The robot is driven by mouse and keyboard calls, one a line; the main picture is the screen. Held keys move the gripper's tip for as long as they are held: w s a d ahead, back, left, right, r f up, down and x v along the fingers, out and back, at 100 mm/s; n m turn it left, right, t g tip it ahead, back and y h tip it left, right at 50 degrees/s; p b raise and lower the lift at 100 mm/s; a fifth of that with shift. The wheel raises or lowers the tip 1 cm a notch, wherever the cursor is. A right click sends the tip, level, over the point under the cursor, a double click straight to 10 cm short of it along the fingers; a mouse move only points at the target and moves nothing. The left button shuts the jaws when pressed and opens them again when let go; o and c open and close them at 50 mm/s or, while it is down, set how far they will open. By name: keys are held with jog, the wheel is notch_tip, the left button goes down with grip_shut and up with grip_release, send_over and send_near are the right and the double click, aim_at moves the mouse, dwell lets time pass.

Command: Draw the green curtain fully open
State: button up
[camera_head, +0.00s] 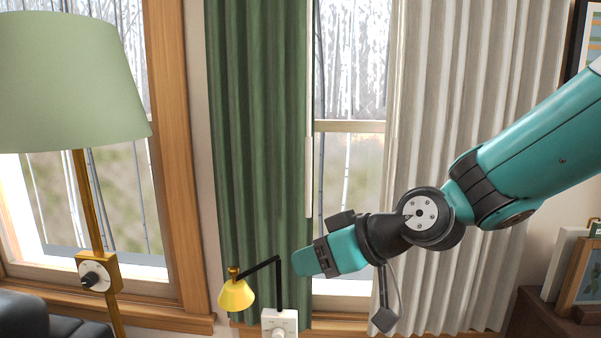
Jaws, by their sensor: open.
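The green curtain (255,120) hangs in vertical folds left of centre. It covers the left part of the middle window, and its right edge runs down beside the bare glass. A slim pale upright bar (309,178) shows along that edge. My gripper (312,261) is at the end of the teal arm, which reaches in from the right. It overlaps the lower right edge of the curtain in the picture; I cannot tell if they touch. Its fingers are not clearly visible, but it is open, with nothing seen in it.
A pale curtain (455,110) hangs right of the bare window pane (350,165). A yellow lamp (236,293) on a black arm stands in front of the green curtain's foot. A floor lamp (65,85) is at left. A dark cabinet (530,310) with frames is at lower right.

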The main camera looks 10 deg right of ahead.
jog(key=w+d+r+m+t, duration=0.25)
jog(key=w+d+t, duration=0.25)
jog(key=w, duration=0.4)
jog(key=m+t+h+p, duration=0.1)
jog(key=t+h+p, duration=0.1)
jog(key=t+h, duration=0.25)
send_near(310, 177)
jog(key=shift+y, duration=0.45)
jog(key=p+x, duration=0.9)
jog(key=shift+w+d, duration=0.1)
jog(key=shift+w, duration=0.3)
jog(key=shift+w+f, duration=0.1)
jog(key=shift+w, duration=0.45)
grip_shut()
